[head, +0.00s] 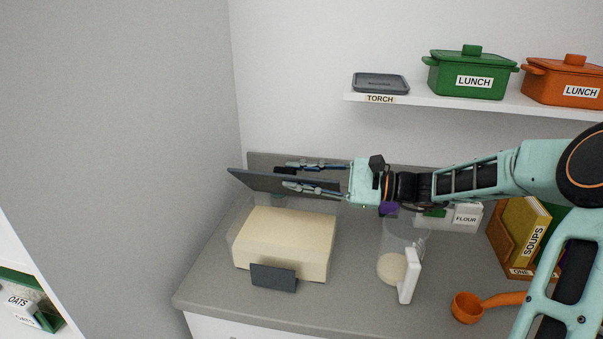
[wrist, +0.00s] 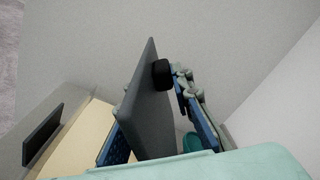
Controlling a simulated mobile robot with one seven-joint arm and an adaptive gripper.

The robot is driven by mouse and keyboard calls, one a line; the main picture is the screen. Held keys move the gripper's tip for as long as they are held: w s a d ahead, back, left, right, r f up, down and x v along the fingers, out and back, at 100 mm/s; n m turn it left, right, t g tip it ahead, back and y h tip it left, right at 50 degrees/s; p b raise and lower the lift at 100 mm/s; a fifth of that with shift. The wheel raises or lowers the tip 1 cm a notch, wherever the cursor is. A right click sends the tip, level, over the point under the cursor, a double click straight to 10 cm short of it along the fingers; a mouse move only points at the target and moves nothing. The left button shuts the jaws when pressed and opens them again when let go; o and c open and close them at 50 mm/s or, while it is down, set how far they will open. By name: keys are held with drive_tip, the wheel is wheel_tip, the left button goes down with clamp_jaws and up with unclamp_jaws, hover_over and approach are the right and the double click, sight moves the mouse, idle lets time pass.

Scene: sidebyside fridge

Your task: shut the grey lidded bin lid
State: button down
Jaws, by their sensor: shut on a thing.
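The bin (head: 285,240) is a clear-sided box with a cream block inside, standing on the counter at centre left. Its dark grey lid (head: 250,181) stands open, raised at the back of the box. My gripper (head: 289,175) reaches in from the right, with one finger on each side of the lid panel, and is shut on it. In the wrist view the lid (wrist: 150,105) rises between the two fingers, with a black knob (wrist: 161,73) by its upper edge. The cream block (wrist: 75,135) shows at lower left.
A clear container with a white handle (head: 409,276) and an orange scoop (head: 467,306) stand to the right of the bin. A shelf (head: 440,103) with green and orange pots hangs above. The left wall is close.

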drive_tip(key=s+f+n+b, duration=0.2)
drive_tip(key=s+f+b, duration=0.1)
drive_tip(key=s+f, duration=0.1)
drive_tip(key=shift+a+f+n, duration=0.35)
drive_tip(key=shift+a+n, duration=0.05)
idle(0.4)
drive_tip(key=c, duration=1.9)
unclamp_jaws()
drive_tip(key=shift+o, duration=0.3)
drive_tip(key=shift+w, duration=0.1)
drive_tip(key=shift+r, duration=0.1)
wheel_tip(320, 180, up, 10)
